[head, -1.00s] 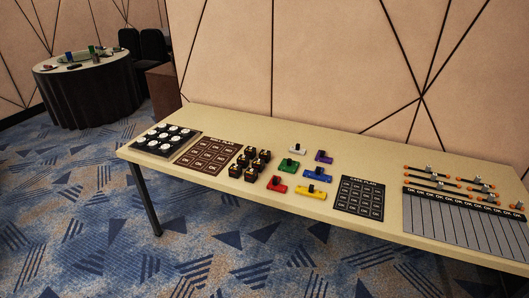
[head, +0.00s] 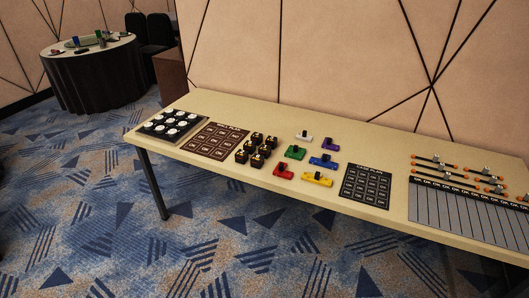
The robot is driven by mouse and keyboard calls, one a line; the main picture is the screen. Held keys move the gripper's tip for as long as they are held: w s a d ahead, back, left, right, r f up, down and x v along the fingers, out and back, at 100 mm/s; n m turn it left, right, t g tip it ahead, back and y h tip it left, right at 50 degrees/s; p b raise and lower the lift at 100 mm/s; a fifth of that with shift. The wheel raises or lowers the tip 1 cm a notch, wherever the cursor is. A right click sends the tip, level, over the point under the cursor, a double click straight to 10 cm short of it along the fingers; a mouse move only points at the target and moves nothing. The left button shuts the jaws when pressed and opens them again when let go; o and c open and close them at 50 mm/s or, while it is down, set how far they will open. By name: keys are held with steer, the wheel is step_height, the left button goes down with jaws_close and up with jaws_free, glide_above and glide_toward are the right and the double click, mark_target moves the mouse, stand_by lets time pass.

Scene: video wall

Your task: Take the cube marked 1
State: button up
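Several small dark cubes with orange and light marks on top stand in a cluster (head: 256,149) near the middle-left of the long table. The marks are too small to read, so I cannot tell which cube is marked 1. My gripper is not in view.
The long beige table (head: 395,212) also bears a black tray with white discs (head: 172,125), a brown board (head: 216,141), coloured handled blocks (head: 322,161), a dark board (head: 367,182) and a grey striped board (head: 470,212). A round dark-draped table (head: 95,78) stands far left. Patterned carpet lies open in front.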

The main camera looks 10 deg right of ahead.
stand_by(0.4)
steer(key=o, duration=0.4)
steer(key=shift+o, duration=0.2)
